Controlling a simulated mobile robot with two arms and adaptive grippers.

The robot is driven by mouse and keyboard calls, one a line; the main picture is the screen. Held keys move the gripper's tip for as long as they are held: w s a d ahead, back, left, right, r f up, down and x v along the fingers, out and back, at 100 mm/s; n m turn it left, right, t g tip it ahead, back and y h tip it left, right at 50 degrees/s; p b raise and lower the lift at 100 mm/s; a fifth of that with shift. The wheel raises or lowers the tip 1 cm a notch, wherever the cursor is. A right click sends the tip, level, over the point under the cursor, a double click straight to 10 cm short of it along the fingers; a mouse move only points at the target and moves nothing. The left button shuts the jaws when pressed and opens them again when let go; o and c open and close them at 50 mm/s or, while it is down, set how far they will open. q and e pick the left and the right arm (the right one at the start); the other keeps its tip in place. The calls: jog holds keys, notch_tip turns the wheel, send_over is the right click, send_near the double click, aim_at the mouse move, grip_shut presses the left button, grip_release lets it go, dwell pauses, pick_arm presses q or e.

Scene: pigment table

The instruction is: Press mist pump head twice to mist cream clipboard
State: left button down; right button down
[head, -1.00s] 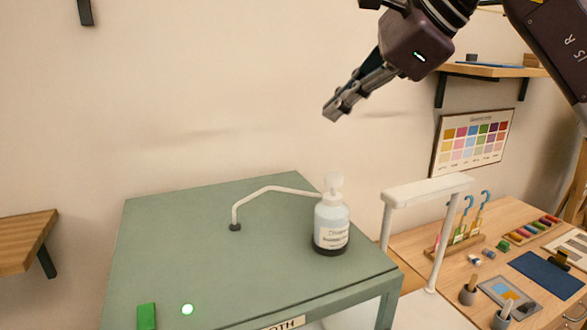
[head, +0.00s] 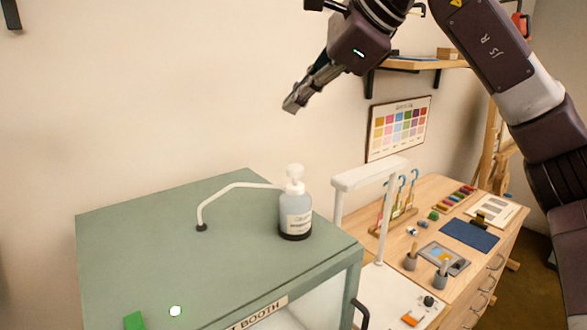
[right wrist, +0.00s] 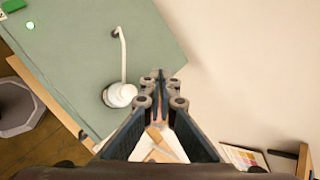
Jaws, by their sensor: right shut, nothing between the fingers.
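The mist bottle (head: 295,213) stands upright on top of the green booth (head: 150,235). It has a white pump head (head: 294,174), a pale label and a dark base. A thin white tube (head: 235,187) runs from it to a dark fitting on the booth top. My right gripper (head: 291,108) is shut and empty, above the pump head and apart from it. In the right wrist view its fingertips (right wrist: 158,78) are together, and the bottle (right wrist: 118,95) shows from above just left of them. A cream clipboard cannot be made out for certain. My left gripper is not in view.
A white lamp-like stand (head: 370,174) rises right of the booth. The wooden workbench (head: 440,200) carries brushes, paints and a blue mat (head: 468,235). A colour chart (head: 398,128) hangs behind.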

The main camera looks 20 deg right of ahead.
aim_at(292, 165)
jog(key=f+b, duration=0.6)
jog(key=f, duration=0.1)
jog(key=shift+d+f, duration=0.15)
jog(key=shift+d, duration=0.05)
jog(key=shift+f, duration=0.4)
dwell(0.6)
jog(key=shift+f+b, duration=0.4)
jog(key=shift+b, duration=0.05)
jog(key=shift+f+b, duration=0.65)
jog(key=shift+f, duration=0.35)
dwell(1.1)
jog(key=shift+r, duration=0.1)
jog(key=shift+w+r+p, duration=0.15)
jog(key=shift+r+p, duration=1.05)
